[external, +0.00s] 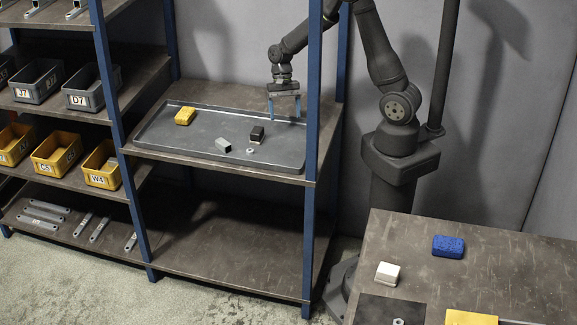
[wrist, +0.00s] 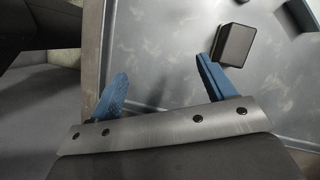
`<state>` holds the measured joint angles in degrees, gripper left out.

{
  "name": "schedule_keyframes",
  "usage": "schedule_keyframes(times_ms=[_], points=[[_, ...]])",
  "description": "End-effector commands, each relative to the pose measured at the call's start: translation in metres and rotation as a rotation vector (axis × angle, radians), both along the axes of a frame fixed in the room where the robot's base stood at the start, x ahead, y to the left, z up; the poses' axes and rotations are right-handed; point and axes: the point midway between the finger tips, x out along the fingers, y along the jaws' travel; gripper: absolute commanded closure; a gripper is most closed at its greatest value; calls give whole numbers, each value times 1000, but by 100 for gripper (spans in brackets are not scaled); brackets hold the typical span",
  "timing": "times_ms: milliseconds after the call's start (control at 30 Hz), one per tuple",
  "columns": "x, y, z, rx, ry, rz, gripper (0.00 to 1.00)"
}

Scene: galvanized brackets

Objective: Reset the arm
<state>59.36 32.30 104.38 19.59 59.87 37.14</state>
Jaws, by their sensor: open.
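My gripper (external: 284,108) hangs over the back right part of a grey metal tray (external: 163,138) on the shelf. Its blue fingers point down and are apart with nothing between them. In the wrist view my gripper (wrist: 160,90) is open, with the tray's edge and floor beneath it. A black block (external: 257,133) lies in the tray just in front of and left of the gripper; it also shows in the wrist view (wrist: 236,44), beyond the right finger and apart from it.
In the tray lie a yellow block (external: 185,116), a grey block (external: 223,145) and a small nut (external: 250,150). A blue shelf post (external: 313,110) stands close to the gripper's right. A table at lower right holds a blue sponge (external: 448,246) and a white block (external: 387,273).

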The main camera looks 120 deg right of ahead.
Motion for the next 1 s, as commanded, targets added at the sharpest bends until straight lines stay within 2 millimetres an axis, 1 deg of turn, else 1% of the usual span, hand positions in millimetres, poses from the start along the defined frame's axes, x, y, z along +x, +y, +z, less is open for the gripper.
schedule_keyframes(times_ms=[367,700,900,1000], points=[[-46,41,-2,-1,0,409,24],[-92,81,-3,2,-1,822,24],[-119,99,-4,1,0,1074,24],[-130,104,-4,0,0,1179,24]])
